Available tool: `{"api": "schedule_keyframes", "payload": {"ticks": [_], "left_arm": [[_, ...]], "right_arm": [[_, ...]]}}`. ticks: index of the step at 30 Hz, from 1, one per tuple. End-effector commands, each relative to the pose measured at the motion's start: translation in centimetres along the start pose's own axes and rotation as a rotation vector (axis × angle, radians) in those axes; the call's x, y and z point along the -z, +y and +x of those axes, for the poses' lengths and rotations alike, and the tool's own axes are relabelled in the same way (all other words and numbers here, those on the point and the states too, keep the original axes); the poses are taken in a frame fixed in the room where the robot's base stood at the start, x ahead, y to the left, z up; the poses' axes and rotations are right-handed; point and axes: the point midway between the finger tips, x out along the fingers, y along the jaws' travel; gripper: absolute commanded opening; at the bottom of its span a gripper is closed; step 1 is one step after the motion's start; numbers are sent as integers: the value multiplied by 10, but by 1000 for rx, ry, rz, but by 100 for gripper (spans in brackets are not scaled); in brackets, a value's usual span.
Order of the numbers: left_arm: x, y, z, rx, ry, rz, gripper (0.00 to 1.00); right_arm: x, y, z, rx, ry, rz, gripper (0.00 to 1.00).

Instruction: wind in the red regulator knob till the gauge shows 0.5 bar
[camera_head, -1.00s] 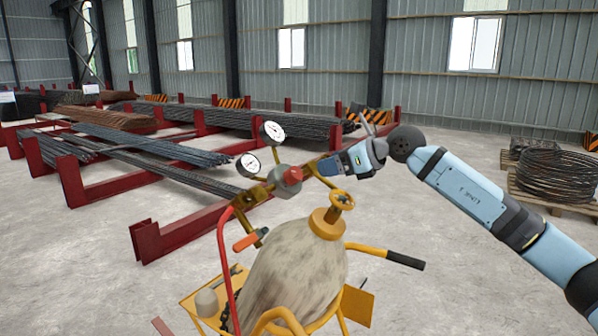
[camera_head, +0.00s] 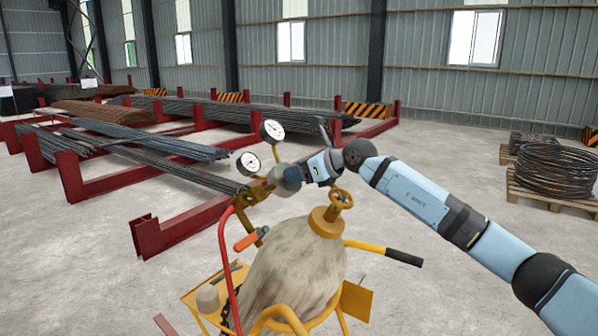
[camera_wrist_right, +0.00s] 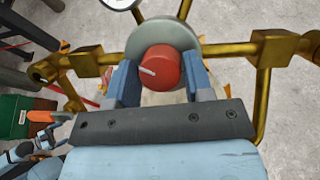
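The red regulator knob (camera_wrist_right: 160,68), with a pale mark on its face, sits on a round grey regulator body (camera_wrist_right: 188,42) in the right wrist view. My right gripper (camera_wrist_right: 162,78) has its two blue fingers apart, one on each side of the knob; whether they touch it I cannot tell. In the head view my right gripper (camera_head: 303,174) is at the regulator and hides the knob. Two white dial gauges (camera_head: 272,131) (camera_head: 249,164) stand above the brass fitting; their readings are too small to make out.
A pale gas cylinder (camera_head: 290,265) with a yellow valve wheel (camera_head: 341,198) stands in a yellow cart, close below my right gripper. Brass pipes (camera_wrist_right: 95,62) flank the regulator. Red racks of rebar (camera_head: 160,235) lie behind left; wire coils (camera_head: 553,172) on a pallet lie right.

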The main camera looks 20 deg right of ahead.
Motion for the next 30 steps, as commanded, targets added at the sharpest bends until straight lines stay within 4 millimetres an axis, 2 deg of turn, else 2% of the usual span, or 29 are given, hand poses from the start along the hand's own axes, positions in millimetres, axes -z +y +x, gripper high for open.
{"api": "schedule_keyframes", "payload": {"ticks": [1,3,10,22,30], "left_arm": [[1,0,0,0,2,0,96],[2,0,-1,0,4,0,96],[5,0,-2,0,8,0,96],[-3,0,2,-1,1,-3,96],[-3,0,3,-1,-2,-6,96]], "right_arm": [[0,0,0,0,0,0,35],[0,0,0,0,0,0,19],[0,1,0,10,-1,37,19],[2,2,1,115,-20,371,19],[0,1,0,138,-24,437,19]]}}
